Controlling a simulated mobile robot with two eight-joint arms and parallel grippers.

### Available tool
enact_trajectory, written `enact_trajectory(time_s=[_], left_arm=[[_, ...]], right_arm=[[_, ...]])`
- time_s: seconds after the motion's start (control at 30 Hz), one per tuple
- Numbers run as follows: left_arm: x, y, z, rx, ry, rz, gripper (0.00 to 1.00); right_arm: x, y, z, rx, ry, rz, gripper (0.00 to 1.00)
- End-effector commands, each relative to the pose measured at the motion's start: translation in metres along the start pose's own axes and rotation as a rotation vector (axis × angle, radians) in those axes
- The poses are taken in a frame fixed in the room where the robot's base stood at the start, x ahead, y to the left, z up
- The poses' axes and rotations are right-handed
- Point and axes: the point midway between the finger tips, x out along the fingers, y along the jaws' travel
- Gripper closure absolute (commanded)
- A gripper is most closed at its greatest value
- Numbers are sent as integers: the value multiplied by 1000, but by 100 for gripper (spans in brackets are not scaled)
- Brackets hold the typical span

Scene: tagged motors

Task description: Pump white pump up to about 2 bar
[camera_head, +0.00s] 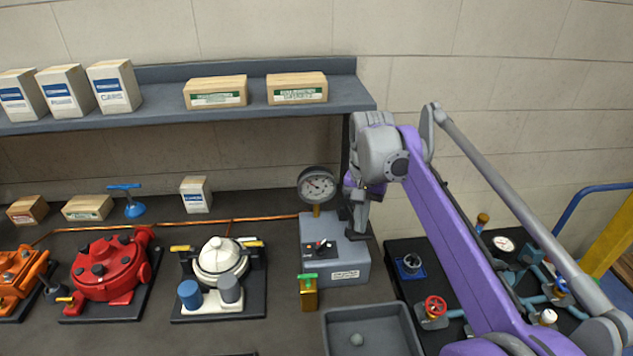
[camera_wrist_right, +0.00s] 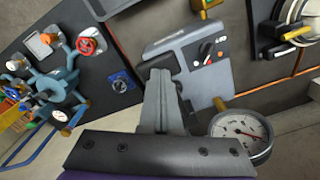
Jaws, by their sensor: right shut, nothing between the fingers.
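The white pump (camera_head: 220,258) stands on a dark base plate on the bench, with yellow handles and a blue cylinder at its front. Part of it shows at the top right of the right wrist view (camera_wrist_right: 298,15). The grey control box (camera_head: 335,265) has a small panel with a black knob and a red button (camera_wrist_right: 209,59). My right gripper (camera_head: 357,229) is shut and empty, pointing down by the box's right rear side. Contact is unclear. My left gripper is out of view.
A red pump (camera_head: 108,268) and an orange one (camera_head: 18,272) stand to the left. A green-handled brass valve (camera_head: 308,290) and a grey tray (camera_head: 368,330) are in front of the box. A shelf (camera_head: 170,112) with boxes hangs above. A valve board (camera_head: 432,270) lies right.

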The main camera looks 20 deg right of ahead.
Motion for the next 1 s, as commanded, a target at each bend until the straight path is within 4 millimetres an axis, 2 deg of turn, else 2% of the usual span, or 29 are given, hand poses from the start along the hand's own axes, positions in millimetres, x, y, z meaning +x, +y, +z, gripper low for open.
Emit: enact_trajectory(time_s=[0.07, 0.57, 1.0], left_arm=[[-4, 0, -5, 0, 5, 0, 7], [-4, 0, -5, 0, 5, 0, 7], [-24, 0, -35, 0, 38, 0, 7]], right_arm=[[-7, 0, 0, 0, 1, -1, 100], [-7, 0, 0, 0, 0, 0, 100], [-49, -1, -1, 0, 3, -3, 100]])
